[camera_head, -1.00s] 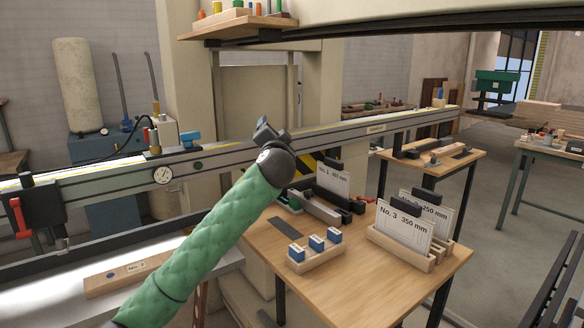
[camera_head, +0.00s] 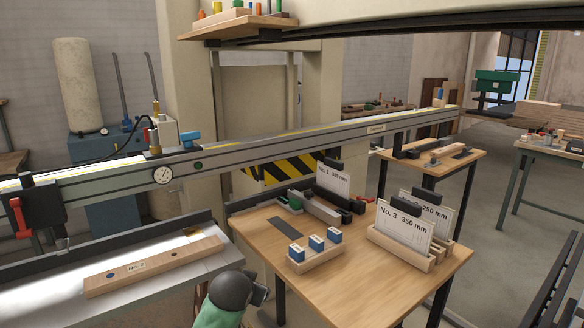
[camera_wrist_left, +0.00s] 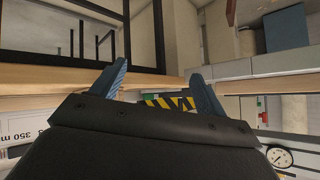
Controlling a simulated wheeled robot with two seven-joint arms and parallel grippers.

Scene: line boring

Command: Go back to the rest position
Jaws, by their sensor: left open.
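My left gripper (camera_wrist_left: 158,76) is open in the left wrist view, with two blue fingers apart and nothing between them. In the head view my left gripper (camera_head: 260,292) shows as a small dark part at the bottom, beside my green-sleeved arm, in front of the gap between the grey bench and the wooden table. Its fingers cannot be made out there. My right gripper is not in view.
A wooden board marked No. 2 (camera_head: 153,266) lies on the grey bench (camera_head: 190,290). A long rail (camera_head: 300,148) with a dial gauge (camera_head: 163,175) runs behind.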

